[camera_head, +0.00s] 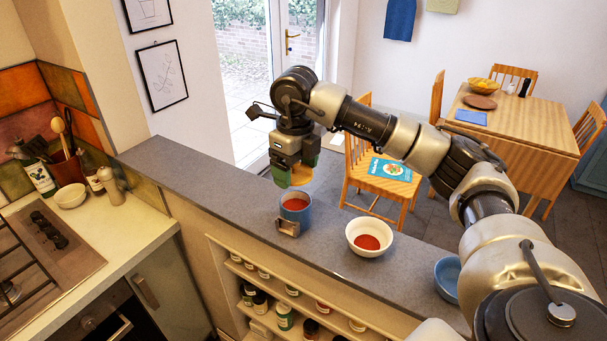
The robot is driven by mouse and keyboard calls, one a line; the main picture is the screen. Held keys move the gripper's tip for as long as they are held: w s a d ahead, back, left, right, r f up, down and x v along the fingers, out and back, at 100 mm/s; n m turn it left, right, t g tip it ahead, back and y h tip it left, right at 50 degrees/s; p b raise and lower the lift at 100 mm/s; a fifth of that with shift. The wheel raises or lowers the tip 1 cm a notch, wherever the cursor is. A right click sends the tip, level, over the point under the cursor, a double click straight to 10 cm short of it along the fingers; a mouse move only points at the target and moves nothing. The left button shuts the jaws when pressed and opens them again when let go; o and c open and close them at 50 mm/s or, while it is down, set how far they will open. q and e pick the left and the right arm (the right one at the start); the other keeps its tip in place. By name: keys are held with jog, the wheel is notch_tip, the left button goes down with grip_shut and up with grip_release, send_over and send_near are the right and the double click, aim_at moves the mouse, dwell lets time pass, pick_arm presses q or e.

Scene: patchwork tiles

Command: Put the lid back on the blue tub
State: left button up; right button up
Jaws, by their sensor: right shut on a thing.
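The blue tub (307,213) stands upright and open on the grey ledge, with something reddish-brown visible inside. A small grey-brown piece (287,228) shows at its front; I cannot tell whether it is attached. My right gripper (293,172) points down just above the tub, clear of its rim. It is shut on a tan-orange thing (299,178), which looks like the lid; the green-edged fingers hide part of it. My left gripper is not in view.
A white bowl (357,231) with red contents stands right of the tub on the ledge (205,182). A blue bowl (446,283) is farther right, partly behind my arm. Shelves with jars (284,318) lie below. The ledge's left part is clear.

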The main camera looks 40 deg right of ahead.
jog(key=shift+d+f, duration=0.15)
jog(key=f, duration=0.1)
jog(key=w+b, duration=0.1)
jog(key=f, duration=0.1)
jog(key=shift+w+d+f, duration=0.25)
jog(key=shift+w+f, duration=0.05)
jog(key=shift+w, duration=0.05)
jog(key=shift+f+b, duration=0.4)
jog(key=f+b, duration=0.2)
jog(key=f, duration=0.1)
jog(key=shift+s+f+b, duration=0.2)
jog(key=shift+f+b, duration=0.1)
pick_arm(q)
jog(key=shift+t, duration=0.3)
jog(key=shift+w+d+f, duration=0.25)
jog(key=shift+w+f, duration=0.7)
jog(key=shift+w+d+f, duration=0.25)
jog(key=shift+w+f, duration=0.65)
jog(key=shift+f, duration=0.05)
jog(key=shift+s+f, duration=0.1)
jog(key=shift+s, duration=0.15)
pick_arm(e)
jog(key=shift+s, duration=0.1)
pick_arm(q)
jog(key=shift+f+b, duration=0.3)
jog(key=shift+b, duration=0.05)
pick_arm(e)
jog(key=shift+f, duration=0.15)
